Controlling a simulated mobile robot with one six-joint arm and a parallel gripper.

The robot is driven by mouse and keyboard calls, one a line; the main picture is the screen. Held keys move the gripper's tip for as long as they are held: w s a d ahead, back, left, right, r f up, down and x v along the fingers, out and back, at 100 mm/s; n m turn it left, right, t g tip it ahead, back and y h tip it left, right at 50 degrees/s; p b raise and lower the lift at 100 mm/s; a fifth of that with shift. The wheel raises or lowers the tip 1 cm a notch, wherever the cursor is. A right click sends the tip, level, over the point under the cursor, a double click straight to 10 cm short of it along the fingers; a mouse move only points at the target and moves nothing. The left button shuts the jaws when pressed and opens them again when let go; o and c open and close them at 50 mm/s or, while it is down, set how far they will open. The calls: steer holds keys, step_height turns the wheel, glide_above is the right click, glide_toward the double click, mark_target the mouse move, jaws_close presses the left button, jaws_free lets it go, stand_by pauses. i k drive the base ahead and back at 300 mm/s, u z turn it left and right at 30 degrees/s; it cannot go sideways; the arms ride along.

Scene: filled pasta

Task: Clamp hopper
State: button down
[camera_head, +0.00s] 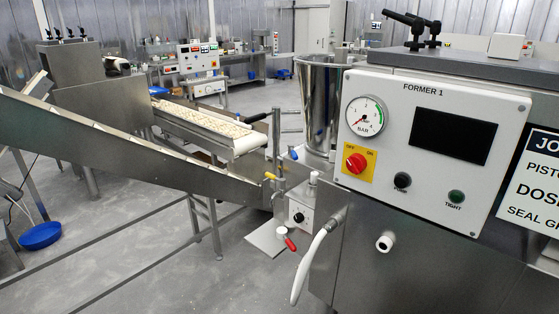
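A tall shiny steel cylinder, which looks like the hopper (321,105), stands upright just left of the FORMER 1 panel (428,190). Its lower end is partly hidden behind fittings and the panel. A black clamp-like lever (412,22) rests on top of the machine housing, right of the hopper and apart from it. The panel has a pressure gauge (366,116), a red OFF/ON switch (357,163), a dark display (452,135), a black PUMP button (402,181) and a green TIGHT lamp (456,197); I cannot tell whether it is lit. My gripper is not in view.
An inclined steel conveyor (120,150) crosses the left side, and a belt (208,128) carrying pale pieces lies behind it. A white hose (309,265) hangs at the machine's front. A blue bowl (41,235) sits on the floor. The grey floor at lower middle is mostly open.

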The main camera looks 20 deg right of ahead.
mark_target(293, 155)
steer(key=u, duration=0.1)
steer(key=k, duration=0.65)
steer(key=u, duration=0.55)
steer(key=i, duration=1.7)
steer(key=z, duration=0.5)
steer(key=i, duration=0.65)
steer(key=z, duration=0.15)
